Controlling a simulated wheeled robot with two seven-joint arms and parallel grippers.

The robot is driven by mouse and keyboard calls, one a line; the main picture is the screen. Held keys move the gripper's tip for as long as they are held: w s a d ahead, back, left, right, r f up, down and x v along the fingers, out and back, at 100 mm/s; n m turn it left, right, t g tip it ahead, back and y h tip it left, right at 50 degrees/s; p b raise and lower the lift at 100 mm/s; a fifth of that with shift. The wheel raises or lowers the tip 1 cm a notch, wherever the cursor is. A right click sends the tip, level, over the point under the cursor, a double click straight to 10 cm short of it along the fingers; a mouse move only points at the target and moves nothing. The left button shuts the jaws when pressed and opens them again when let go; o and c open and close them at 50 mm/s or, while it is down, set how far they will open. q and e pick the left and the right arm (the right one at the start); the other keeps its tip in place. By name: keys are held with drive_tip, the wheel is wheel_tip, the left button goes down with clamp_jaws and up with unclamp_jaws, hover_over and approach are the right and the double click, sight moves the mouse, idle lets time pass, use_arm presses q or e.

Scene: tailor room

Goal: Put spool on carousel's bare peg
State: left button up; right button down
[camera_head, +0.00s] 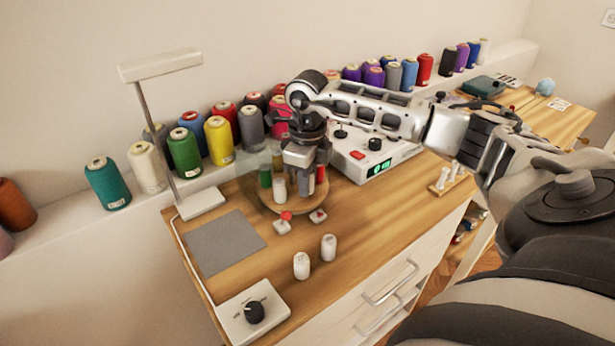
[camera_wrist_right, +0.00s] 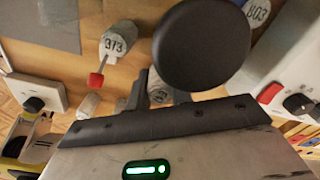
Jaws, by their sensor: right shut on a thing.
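The carousel (camera_head: 288,207) is a round wooden disc on the table with a faint clear cover. Green (camera_head: 265,178), white (camera_head: 279,187) and red (camera_head: 320,173) spools show at it. My right gripper (camera_head: 302,188) points down over the carousel and is shut on a spool that its fingers mostly hide.
Two white spools (camera_head: 301,265) (camera_head: 329,247) stand on the table in front. A white control box (camera_head: 372,160) stands behind right. The grey mat (camera_head: 226,242) is bare. A dial box (camera_head: 253,313) sits front left.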

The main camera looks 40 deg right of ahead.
drive_tip(key=shift+f, duration=0.15)
drive_tip(key=shift+f+b, duration=0.5)
drive_tip(key=shift+f, duration=0.05)
drive_tip(key=c, duration=1.2)
unclamp_jaws()
drive_tip(key=shift+o, duration=0.2)
wheel_tip(320, 180, up, 16)
drive_tip(key=shift+s, duration=0.1)
